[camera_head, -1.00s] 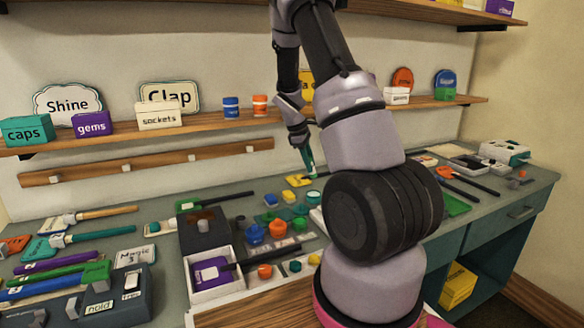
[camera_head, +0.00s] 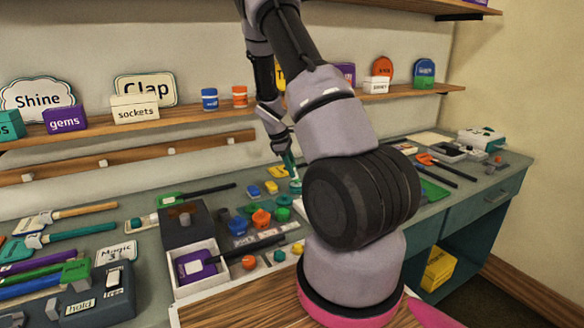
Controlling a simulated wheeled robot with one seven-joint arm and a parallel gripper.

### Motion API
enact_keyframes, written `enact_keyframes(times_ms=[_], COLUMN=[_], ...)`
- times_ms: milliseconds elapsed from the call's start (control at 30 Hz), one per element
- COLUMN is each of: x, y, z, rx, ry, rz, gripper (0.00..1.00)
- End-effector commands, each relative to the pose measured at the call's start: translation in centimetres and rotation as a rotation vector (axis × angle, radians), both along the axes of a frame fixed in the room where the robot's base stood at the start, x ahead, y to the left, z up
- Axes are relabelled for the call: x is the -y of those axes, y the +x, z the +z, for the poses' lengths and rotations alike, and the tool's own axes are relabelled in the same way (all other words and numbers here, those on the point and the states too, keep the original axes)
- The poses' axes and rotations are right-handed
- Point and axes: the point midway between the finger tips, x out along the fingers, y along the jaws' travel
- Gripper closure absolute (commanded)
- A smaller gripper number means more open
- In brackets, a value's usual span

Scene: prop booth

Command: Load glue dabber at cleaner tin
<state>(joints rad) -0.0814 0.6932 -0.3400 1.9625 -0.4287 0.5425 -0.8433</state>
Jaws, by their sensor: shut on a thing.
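My gripper (camera_head: 284,150) is at the far side of the bench, partly hidden by my arm. It is shut on a slim teal tool, which looks like the glue dabber (camera_head: 290,164). The dabber points down, slightly tilted. Its lower end is at a small round teal-rimmed tin (camera_head: 296,189), probably the cleaner tin. I cannot tell whether the end is inside the tin or just above it.
Small blue and yellow blocks (camera_head: 271,187) lie left of the tin. Orange and green pots (camera_head: 261,217) stand nearer. An open white box (camera_head: 222,277) with a purple item is at front. Tools (camera_head: 87,212) crowd the left bench. A shelf (camera_head: 190,121) runs behind.

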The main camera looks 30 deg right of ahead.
Motion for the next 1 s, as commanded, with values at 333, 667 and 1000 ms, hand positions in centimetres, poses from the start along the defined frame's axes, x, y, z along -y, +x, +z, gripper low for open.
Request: enact_keyframes(times_ms=[333, 667, 1000], x=[-0.01, -0.01, 0.00], y=[0.01, 0.02, 0.04], z=[0.03, -0.13, -0.52], rx=[0.000, 0.000, 0.000], ry=[0.000, 0.000, -0.001], rz=[0.000, 0.001, 0.001], gripper=[1.00, 1.00, 1.00])
